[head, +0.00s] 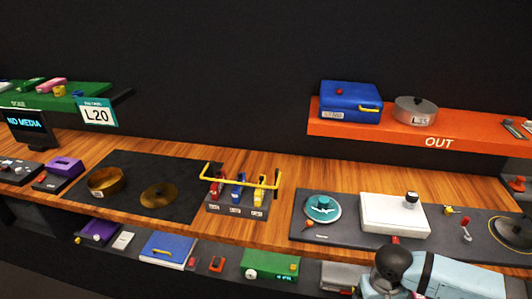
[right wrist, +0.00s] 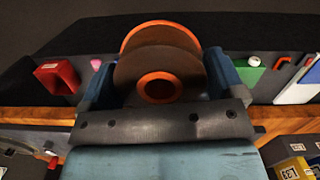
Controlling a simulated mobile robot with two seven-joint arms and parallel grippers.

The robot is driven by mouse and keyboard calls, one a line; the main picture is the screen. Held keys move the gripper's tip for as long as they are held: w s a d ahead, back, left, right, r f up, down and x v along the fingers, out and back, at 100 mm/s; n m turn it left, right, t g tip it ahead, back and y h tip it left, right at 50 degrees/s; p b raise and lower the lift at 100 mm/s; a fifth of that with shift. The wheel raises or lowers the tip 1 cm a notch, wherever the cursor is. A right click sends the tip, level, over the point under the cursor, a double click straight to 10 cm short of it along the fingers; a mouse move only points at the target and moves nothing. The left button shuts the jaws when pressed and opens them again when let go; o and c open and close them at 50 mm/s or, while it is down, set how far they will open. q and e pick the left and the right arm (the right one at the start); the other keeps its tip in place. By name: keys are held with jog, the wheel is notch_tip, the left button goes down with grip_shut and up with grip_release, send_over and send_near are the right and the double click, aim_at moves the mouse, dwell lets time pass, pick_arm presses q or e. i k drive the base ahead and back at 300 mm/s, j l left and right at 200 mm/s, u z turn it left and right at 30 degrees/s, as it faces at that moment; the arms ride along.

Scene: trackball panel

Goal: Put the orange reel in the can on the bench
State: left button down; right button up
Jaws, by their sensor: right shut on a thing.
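My right gripper (right wrist: 160,82) is shut on the orange reel (right wrist: 160,88), which has brown discs and an orange hub and rim. The reel sits between the blue fingers in the right wrist view. In the head view my right arm comes in at the bottom right, and the reel cannot be made out there. An open round brass can (head: 105,182) stands on a dark mat on the bench at the left. A flat brass disc (head: 159,196), perhaps its lid, lies to its right. The right gripper is far to the right of the can. My left gripper is not in view.
A yellow-barred rack (head: 240,188) with small coloured items stands right of the dark mat (head: 190,168). A white box (head: 394,213) and teal disc (head: 322,208) are on the right panel. A lower shelf holds a blue book (head: 168,248) and green box (head: 270,264). An orange shelf (head: 390,130) overhangs at right.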

aim_at(108, 185)
jog(key=j, duration=0.55)
jog(key=i+j+u, duration=0.1)
jog(key=j, duration=0.5)
jog(key=i+j, duration=0.15)
jog(key=j, duration=0.4)
jog(key=i+j+u, duration=0.1)
jog(key=j, duration=0.45)
jog(key=i+j, duration=0.1)
jog(key=j, duration=0.45)
